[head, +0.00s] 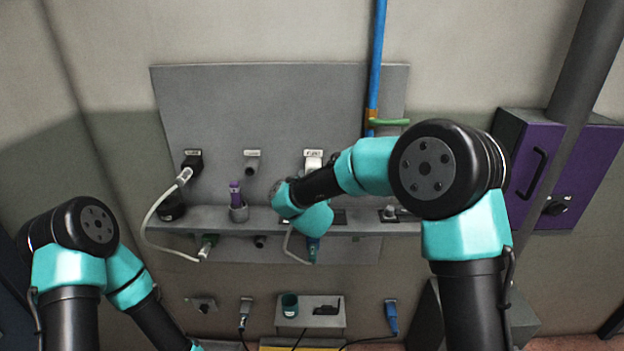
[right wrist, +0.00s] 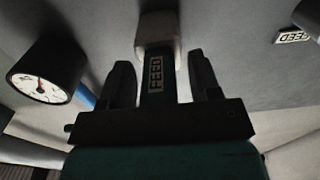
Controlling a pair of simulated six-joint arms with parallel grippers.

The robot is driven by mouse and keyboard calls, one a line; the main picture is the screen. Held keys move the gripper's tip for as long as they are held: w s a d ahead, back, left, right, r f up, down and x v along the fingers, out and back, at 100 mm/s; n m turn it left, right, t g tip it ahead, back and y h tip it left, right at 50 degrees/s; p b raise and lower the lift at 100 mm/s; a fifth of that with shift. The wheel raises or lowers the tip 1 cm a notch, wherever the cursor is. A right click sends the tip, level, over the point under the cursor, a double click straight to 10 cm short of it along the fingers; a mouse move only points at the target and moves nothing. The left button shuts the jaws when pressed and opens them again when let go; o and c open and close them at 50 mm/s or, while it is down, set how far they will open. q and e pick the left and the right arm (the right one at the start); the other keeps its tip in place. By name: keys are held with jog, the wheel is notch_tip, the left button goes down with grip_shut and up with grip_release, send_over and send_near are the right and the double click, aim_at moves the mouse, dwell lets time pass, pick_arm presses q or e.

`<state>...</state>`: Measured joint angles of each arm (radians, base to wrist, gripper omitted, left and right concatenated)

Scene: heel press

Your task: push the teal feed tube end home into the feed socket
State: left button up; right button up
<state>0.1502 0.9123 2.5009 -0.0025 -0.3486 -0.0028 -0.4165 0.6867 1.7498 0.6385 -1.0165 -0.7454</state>
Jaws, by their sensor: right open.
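The teal feed tube end (right wrist: 152,97), dark with a FEED label, shows in the right wrist view between my right gripper's fingers. Its top meets a pale collar (right wrist: 157,33), which looks like the feed socket; how deep it sits I cannot tell. My right gripper (right wrist: 160,63) is open, with one finger on each side of the tube end and gaps showing. In the head view the white socket (head: 313,157) under a small label is partly covered by my right arm, which also hides the fingertips. My left gripper is out of view below the bottom edge.
A grey panel (head: 240,110) carries a narrow shelf with a purple-topped item (head: 236,192). A black socket (head: 194,157) holds a white hose at left. A blue pipe with a green lever (head: 390,122) stands at right. A gauge (right wrist: 45,82) is close to the gripper's left.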

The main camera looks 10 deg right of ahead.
jog(key=shift+w+d+r, duration=0.15)
jog(key=shift+d, duration=0.05)
jog(key=shift+c, duration=0.5)
grip_shut()
jog(key=shift+s+a, duration=0.2)
jog(key=shift+s, duration=0.95)
jog(key=shift+s+a, duration=0.15)
jog(key=shift+s, duration=0.8)
jog(key=shift+s+a, duration=0.15)
jog(key=shift+s, duration=0.75)
jog(key=shift+s, duration=0.1)
jog(key=shift+s+a, duration=0.15)
jog(key=shift+s, duration=0.9)
jog(key=shift+a, duration=0.1)
